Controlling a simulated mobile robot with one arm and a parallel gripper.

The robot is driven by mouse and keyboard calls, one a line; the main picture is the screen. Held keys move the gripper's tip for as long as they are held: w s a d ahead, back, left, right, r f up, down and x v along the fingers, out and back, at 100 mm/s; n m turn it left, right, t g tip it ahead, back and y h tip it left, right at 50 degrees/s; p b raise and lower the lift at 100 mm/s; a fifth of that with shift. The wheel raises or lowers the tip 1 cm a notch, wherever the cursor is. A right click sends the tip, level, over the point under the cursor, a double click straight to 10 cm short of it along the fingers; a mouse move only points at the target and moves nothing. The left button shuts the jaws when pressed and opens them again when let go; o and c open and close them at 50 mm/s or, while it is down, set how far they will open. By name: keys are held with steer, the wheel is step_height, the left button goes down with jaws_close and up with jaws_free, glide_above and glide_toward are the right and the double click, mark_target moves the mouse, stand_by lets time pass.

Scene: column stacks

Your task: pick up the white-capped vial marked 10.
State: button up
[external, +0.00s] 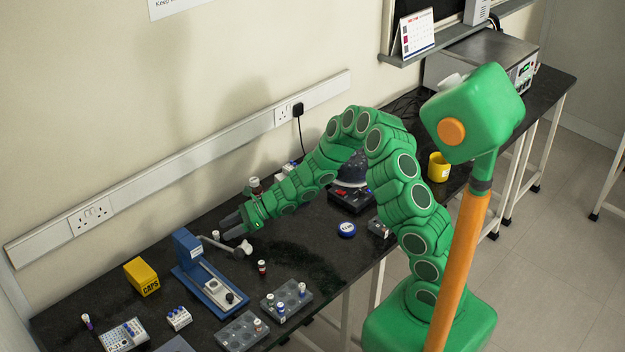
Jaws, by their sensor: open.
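My gripper (229,226) is open at the end of my green arm, above the back part of the dark bench, its grey fingers pointing left. I see nothing between its fingers. A small vial (262,268) with a pale cap and dark red body stands alone on the bench, in front of and to the right of the fingers, apart from them. Other small capped vials stand in a grey rack (286,300) nearer the front edge. The marks on the vials are too small to read, so I cannot tell which one is marked 10.
A blue press-like device (192,255) stands left of my gripper, with a yellow CAPS box (141,275) beyond it. A white rod-like item (226,246) lies below the fingers.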

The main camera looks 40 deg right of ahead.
mark_target(215, 237)
steer(key=x, duration=0.5)
steer(key=shift+a+f, duration=0.15)
steer(key=shift+a, duration=0.3)
steer(key=shift+w+a+f, duration=0.15)
steer(key=shift+w+a, duration=0.15)
steer(key=shift+a, duration=0.1)
jaws_close()
